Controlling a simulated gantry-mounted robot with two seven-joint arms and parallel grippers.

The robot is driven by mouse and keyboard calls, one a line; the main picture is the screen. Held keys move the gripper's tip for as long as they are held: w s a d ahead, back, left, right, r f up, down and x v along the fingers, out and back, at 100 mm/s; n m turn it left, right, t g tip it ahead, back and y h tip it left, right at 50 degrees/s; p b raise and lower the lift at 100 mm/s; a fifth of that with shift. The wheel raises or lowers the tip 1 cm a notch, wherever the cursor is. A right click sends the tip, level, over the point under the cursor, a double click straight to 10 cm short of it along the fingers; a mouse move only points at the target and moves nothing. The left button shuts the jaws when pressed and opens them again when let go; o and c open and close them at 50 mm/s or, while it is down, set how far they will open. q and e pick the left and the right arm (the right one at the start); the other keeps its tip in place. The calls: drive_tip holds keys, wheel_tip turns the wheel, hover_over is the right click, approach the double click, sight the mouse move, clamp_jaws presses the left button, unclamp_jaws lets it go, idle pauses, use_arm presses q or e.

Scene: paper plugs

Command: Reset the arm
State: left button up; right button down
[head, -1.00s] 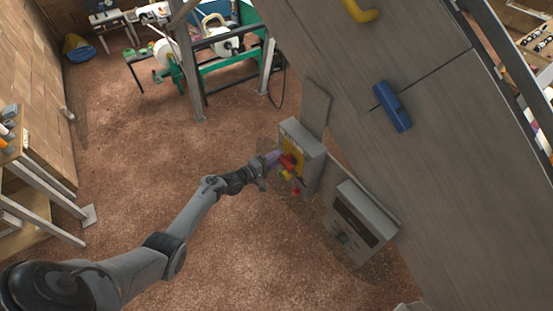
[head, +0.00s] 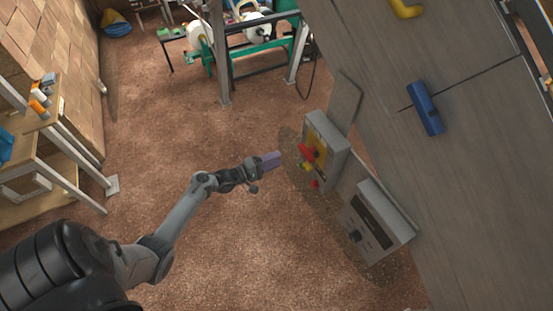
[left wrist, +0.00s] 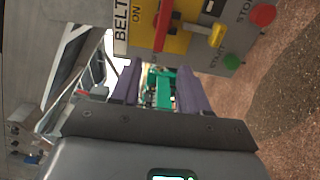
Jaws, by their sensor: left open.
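My left arm reaches from the lower left in the head view, and its gripper (head: 271,160) is in free air just left of the control box (head: 330,150). In the left wrist view the gripper's two purple fingers (left wrist: 160,85) stand apart with nothing between them. The control box has a yellow panel with a red switch handle (head: 306,152) and a yellow lever (head: 306,167). The wrist view shows the red handle (left wrist: 162,28), the yellow lever (left wrist: 205,32), a red button (left wrist: 262,15) and a green button (left wrist: 232,61). My right gripper is not in view.
A second grey box with a dark display (head: 372,218) sits below the control box. A wooden bench (head: 50,165) stands at the left wall. The brown floor between is clear.

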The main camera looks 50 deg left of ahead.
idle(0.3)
use_arm(q)
drive_tip(key=s+d+f+g+p, duration=0.1)
drive_tip(key=s+d+f+p, duration=0.15)
drive_tip(key=s+f, duration=0.2)
drive_tip(key=s+d+r+m+g+p, duration=0.2)
drive_tip(key=s+d+r+m+g, duration=0.15)
drive_tip(key=d, duration=0.55)
drive_tip(key=s+d+r+m+g+p, duration=0.1)
drive_tip(key=s+d+r+m+g, duration=0.2)
drive_tip(key=d, duration=0.6)
drive_tip(key=s+d+r+m+g+y+p, duration=0.1)
drive_tip(key=s+d+r+m+g+y, duration=0.2)
drive_tip(key=s+r+m, duration=0.5)
drive_tip(key=s+m+g, duration=0.1)
drive_tip(key=s+r+m+g, duration=0.1)
drive_tip(key=s, duration=0.1)
drive_tip(key=s+a+r+m+g+y, duration=0.1)
drive_tip(key=s, duration=0.1)
drive_tip(key=shift+s+r, duration=0.15)
